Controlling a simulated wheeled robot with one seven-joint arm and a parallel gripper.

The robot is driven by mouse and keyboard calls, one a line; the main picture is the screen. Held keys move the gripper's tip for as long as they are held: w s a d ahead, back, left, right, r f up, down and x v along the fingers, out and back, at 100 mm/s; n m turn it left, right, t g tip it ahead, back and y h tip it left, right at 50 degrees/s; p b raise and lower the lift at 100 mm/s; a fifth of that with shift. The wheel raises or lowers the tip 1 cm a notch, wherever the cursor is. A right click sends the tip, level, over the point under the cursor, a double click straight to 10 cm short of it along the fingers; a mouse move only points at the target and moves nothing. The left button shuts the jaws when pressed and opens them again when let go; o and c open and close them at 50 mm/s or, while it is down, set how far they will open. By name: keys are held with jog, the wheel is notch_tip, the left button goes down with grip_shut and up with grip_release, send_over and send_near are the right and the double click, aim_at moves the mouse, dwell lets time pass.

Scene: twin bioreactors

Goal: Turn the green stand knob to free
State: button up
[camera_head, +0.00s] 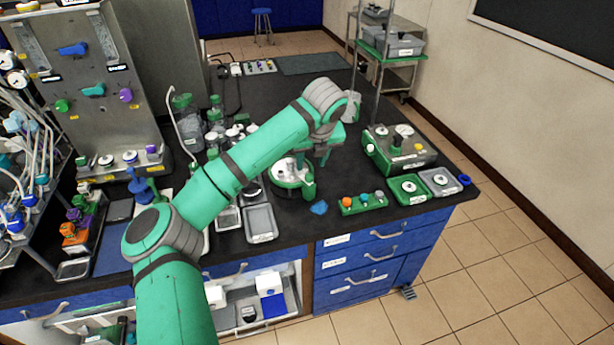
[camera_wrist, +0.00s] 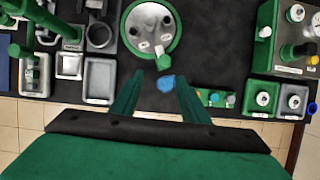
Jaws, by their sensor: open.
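A round stand with a pale top and green rim (camera_wrist: 128,38) is at the top of the wrist view. It also shows in the head view (camera_head: 284,178), partly under my arm. A green knob (camera_wrist: 163,62) sits at its lower right edge, with a pale piece beside it. I cannot read the knob's setting. My gripper (camera_wrist: 158,82) is open and empty, its two green fingers apart. In the wrist picture the knob appears just beyond and between the fingertips, with no visible contact.
A blue flat piece (camera_head: 319,208) lies on the black bench near the stand. A green rack with coloured knobs (camera_head: 363,203) and a green tray (camera_head: 409,190) stand to the right. Grey trays (camera_head: 261,223) stand to the left. The bench's front edge is close.

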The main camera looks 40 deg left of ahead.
jog(key=shift+v, duration=1.4)
jog(key=v, duration=1)
jog(key=shift+d+r, duration=0.15)
jog(key=shift+r, duration=0.25)
